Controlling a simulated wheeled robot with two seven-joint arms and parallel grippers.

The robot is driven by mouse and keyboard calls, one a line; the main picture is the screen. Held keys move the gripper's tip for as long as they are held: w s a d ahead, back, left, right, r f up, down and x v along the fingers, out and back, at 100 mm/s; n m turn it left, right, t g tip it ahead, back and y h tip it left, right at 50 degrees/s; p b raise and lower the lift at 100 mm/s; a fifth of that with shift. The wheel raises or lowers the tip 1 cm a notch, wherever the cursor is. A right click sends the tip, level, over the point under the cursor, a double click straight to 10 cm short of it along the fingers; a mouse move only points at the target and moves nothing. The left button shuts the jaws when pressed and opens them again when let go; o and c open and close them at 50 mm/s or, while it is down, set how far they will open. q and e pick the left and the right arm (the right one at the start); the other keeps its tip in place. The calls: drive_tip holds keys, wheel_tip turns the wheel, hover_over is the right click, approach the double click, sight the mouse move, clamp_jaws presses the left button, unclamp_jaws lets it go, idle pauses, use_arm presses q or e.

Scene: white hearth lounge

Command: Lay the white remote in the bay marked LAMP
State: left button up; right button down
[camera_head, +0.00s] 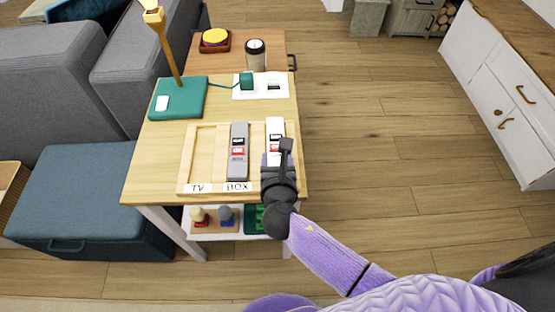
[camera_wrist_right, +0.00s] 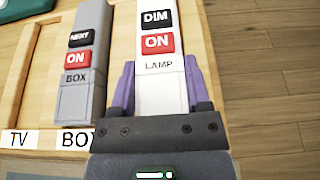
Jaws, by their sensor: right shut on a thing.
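The white remote (camera_head: 275,128) has a dark DIM button and a red ON button, with LAMP printed on its body; it also shows in the right wrist view (camera_wrist_right: 156,70). My right gripper (camera_head: 279,160) is shut on its near end, one purple finger on each side. The remote lies lengthwise over the rightmost bay of the wooden tray (camera_head: 207,150). I cannot tell whether it touches the bay floor. The tray's TV and BOX labels show; the rightmost bay's label is hidden behind my gripper. My left gripper is not in view.
A grey remote (camera_head: 238,152) lies in the BOX bay; the TV bay is empty. Behind the tray stand a lamp on a teal base (camera_head: 180,98) and a white card (camera_head: 260,85) with a small teal object. Open floor lies right of the table.

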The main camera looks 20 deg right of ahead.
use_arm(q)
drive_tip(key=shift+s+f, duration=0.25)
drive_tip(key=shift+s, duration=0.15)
use_arm(e)
drive_tip(key=shift+s+f, duration=0.2)
drive_tip(key=shift+f, duration=0.3)
drive_tip(key=shift+s+f, duration=0.2)
drive_tip(key=shift+f, duration=0.25)
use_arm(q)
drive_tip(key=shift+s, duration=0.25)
use_arm(e)
unclamp_jaws()
drive_tip(key=shift+s+a+r+p, duration=0.3)
drive_tip(key=shift+s+r+p, duration=0.2)
drive_tip(key=shift+s, duration=0.1)
drive_tip(key=shift+s+a+r+p, duration=0.25)
drive_tip(key=shift+s+r+p, duration=0.1)
drive_tip(key=shift+s+p, duration=0.2)
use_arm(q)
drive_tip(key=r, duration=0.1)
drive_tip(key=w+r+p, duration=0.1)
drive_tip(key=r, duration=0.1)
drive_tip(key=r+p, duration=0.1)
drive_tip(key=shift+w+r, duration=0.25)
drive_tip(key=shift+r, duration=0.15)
use_arm(e)
drive_tip(key=r+v, duration=0.1)
drive_tip(key=v, duration=0.6)
drive_tip(key=shift+w+d, duration=0.15)
drive_tip(key=shift+w, duration=0.05)
